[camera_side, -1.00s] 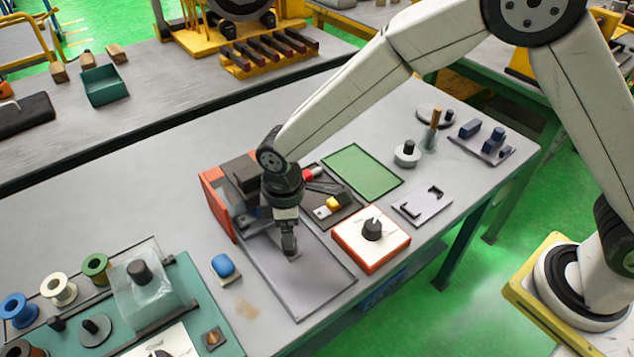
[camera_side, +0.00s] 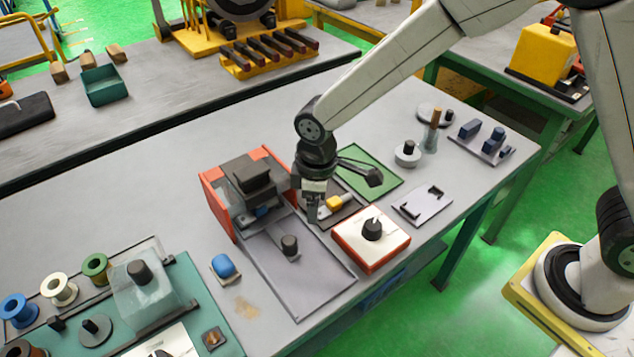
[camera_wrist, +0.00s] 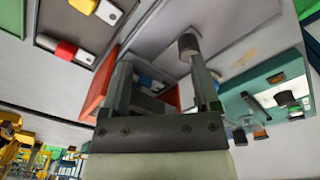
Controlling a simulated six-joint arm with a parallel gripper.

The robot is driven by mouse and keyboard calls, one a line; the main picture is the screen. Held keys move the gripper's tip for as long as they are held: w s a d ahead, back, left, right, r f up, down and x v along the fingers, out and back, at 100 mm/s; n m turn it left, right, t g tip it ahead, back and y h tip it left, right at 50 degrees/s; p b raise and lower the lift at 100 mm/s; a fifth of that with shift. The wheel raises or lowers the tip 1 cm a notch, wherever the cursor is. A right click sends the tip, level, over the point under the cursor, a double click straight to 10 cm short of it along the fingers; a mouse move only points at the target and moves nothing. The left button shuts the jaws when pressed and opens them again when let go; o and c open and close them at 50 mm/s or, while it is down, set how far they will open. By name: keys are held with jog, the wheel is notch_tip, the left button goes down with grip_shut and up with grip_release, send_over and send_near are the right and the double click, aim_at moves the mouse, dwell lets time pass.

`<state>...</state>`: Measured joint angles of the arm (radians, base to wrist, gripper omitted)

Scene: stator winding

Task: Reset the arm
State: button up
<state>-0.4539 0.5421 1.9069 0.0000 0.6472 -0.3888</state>
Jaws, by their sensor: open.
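My gripper (camera_side: 313,208) hangs fingers-down over the near edge of the dark tray, just right of the red-sided fixture. It holds nothing that I can see. In the wrist view the two fingers of my gripper (camera_wrist: 160,85) stand apart with a gap between them. A small dark knob (camera_side: 290,245) stands on the grey plate (camera_side: 310,285), left of and below my gripper. The knob also shows in the wrist view (camera_wrist: 188,44), beyond the right finger.
The red-sided fixture (camera_side: 212,205) stands close on the left. A red-and-white box with a black knob (camera_side: 372,238) is close on the right. A green mat (camera_side: 385,188) lies behind. A teal board (camera_side: 190,290) with spools is at the front left. Bare table lies at the far left.

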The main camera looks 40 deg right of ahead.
jog(key=s+d+r+m+t, duration=0.1)
jog(key=s+d+m, duration=0.3)
jog(key=d, duration=0.5)
jog(key=s+d+r+m+t, duration=0.1)
jog(key=s+d+r+m, duration=0.2)
jog(key=d, duration=0.7)
jog(key=s+m, duration=0.2)
jog(key=s, duration=0.2)
jog(key=shift+m, duration=0.3)
jog(key=shift+d, duration=0.1)
